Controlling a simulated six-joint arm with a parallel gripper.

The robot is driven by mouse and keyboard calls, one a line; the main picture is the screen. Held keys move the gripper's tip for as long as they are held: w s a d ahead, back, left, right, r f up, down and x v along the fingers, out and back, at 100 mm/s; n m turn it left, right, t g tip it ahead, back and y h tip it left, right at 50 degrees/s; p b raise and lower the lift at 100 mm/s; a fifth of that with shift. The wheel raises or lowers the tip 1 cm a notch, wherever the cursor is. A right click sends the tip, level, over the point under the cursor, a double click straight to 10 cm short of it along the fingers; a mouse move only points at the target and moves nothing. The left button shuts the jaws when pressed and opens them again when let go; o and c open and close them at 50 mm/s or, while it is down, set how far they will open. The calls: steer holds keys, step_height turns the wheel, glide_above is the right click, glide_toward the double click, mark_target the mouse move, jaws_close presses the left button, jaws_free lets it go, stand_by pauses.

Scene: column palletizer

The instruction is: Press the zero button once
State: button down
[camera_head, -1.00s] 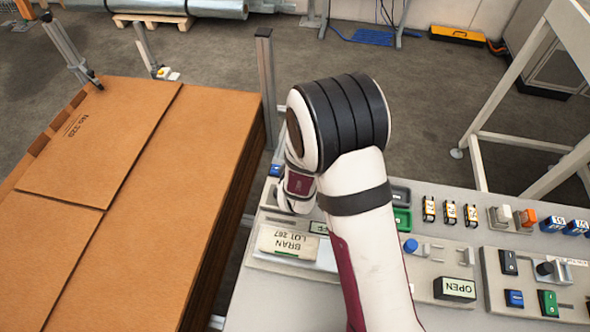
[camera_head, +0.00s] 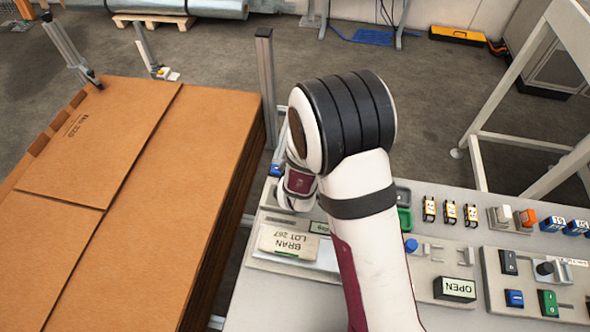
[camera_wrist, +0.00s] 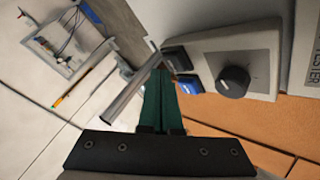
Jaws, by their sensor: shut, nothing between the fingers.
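My gripper (camera_wrist: 161,75) shows in the wrist view with its two green fingers together and nothing between them. A blue button (camera_wrist: 190,85) lies just right of the fingertips, partly behind them; whether they touch is unclear. A dark button (camera_wrist: 176,57) is above it in the picture. Both sit at the edge of a light grey box with a black knob (camera_wrist: 233,81). In the head view a small blue button (camera_head: 276,170) shows left of my wrist, at the panel's far edge. I cannot read a zero label on any button. My fingertips are hidden there by my arm.
Stacked brown cardboard (camera_head: 150,220) stands left, beside a metal post (camera_head: 266,90).

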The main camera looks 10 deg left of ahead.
steer(key=shift+r, duration=0.3)
steer(key=shift+r, duration=2.5)
steer(key=s+d+r+m+g, duration=0.3)
steer(key=s+d+r+m, duration=0.1)
steer(key=s, duration=0.6)
steer(key=s+d+r+m+g, duration=0.3)
steer(key=s+d+m, duration=0.3)
steer(key=s, duration=0.4)
steer(key=s+d+r+m+g, duration=0.3)
steer(key=s+m, duration=0.4)
steer(key=s, duration=0.3)
steer(key=d+r, duration=0.1)
steer(key=d, duration=0.1)
steer(key=shift+d+r, duration=0.3)
steer(key=shift+r, duration=0.1)
